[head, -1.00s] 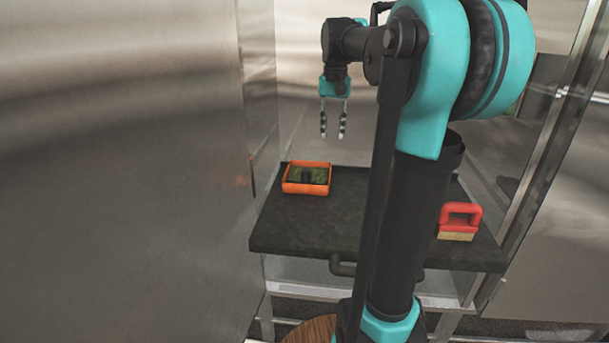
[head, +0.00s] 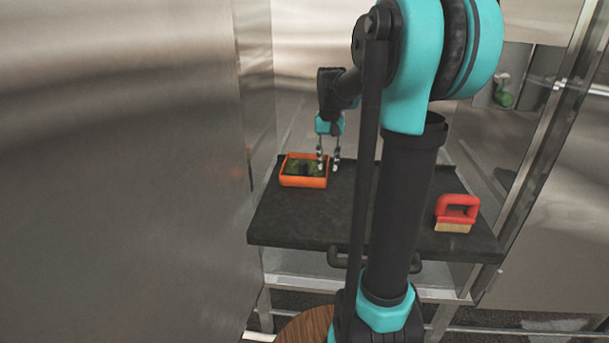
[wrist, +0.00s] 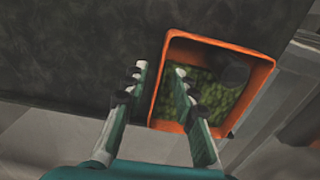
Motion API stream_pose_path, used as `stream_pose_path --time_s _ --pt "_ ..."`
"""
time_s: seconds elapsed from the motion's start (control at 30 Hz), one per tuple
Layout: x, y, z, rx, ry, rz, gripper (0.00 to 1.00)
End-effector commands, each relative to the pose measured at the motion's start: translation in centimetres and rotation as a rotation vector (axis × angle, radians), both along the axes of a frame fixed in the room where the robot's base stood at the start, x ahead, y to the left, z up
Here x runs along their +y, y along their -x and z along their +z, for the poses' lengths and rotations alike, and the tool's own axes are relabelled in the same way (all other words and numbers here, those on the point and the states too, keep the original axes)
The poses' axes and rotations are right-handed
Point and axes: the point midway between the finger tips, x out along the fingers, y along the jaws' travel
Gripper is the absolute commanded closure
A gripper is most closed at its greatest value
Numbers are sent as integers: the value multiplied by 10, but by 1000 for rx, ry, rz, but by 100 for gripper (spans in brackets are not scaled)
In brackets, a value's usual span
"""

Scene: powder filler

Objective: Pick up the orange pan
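The orange pan (head: 304,182) is a small rectangular tray with green granular contents and a dark lump inside. It rests at the far left of the dark cart top. In the wrist view the orange pan (wrist: 214,42) lies ahead and to the right of the fingers. My gripper (head: 328,168) is open and empty at the pan's right side. In the wrist view my gripper (wrist: 160,72) has its fingers apart, with the pan's left wall showing between them. I cannot tell whether a finger touches the pan.
The dark cart top (head: 300,222) has free room in its middle. A red-handled brush (head: 456,213) stands at its right. A tall steel wall (head: 120,180) is close on the left. A round wooden top (head: 308,325) is below in front.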

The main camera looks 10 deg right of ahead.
Motion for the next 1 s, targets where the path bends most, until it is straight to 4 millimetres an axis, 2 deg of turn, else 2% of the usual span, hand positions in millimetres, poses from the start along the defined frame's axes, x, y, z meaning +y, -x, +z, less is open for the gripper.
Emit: stream_pose_path --time_s 0.23,0.57,0.8,1.0 --pt "0 -4 -34 0 0 0 72" --pt "0 -4 -40 0 0 0 72" --pt "0 -4 -40 0 0 0 100" --pt "0 -4 -40 0 0 0 100"
